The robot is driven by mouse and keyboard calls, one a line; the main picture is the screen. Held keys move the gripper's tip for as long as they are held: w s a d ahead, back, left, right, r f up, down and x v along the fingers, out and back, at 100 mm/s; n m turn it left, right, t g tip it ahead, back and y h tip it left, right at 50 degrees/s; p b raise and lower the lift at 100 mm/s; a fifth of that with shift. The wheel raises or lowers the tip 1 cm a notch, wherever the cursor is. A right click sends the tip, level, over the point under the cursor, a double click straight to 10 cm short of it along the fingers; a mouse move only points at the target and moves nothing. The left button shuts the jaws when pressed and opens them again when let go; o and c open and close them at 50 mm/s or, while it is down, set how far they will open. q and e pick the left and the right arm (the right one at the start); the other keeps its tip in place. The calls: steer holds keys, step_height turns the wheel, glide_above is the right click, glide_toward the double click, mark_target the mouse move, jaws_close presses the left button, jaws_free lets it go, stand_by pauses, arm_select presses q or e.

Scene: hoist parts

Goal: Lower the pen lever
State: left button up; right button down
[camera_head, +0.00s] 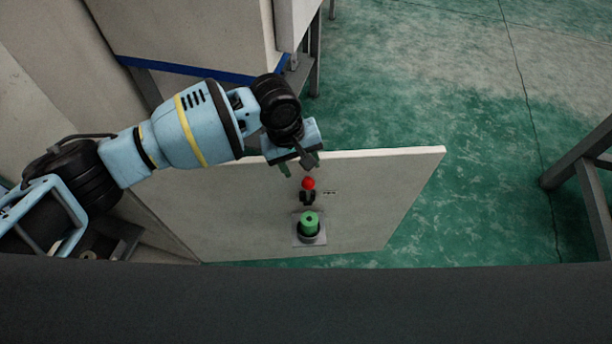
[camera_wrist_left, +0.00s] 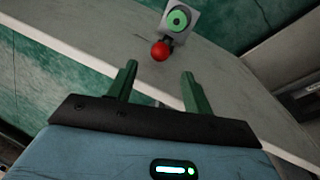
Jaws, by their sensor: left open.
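The lever is a red ball knob (camera_head: 308,183) on a short dark mount, standing out from a grey panel. In the left wrist view the red knob (camera_wrist_left: 160,51) lies ahead of the fingertips, near the middle between them. My left gripper (camera_head: 300,166) is just above the knob in the head view, apart from it. In the left wrist view its green fingers (camera_wrist_left: 157,72) are spread with nothing between them. My right gripper is not in view.
The grey panel (camera_head: 400,190) has a green round button (camera_head: 309,223) on a square plate below the lever. A small label (camera_head: 330,192) sits right of the knob. A dark metal frame (camera_head: 570,168) stands at the right. Green floor (camera_head: 440,100) is clear beyond the panel.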

mark_target(307, 180)
arm_select(q)
steer(key=b+x, duration=0.1)
steer(key=x, duration=0.5)
steer(key=shift+f, duration=0.3)
steer(key=shift+c, duration=0.3)
jaws_close()
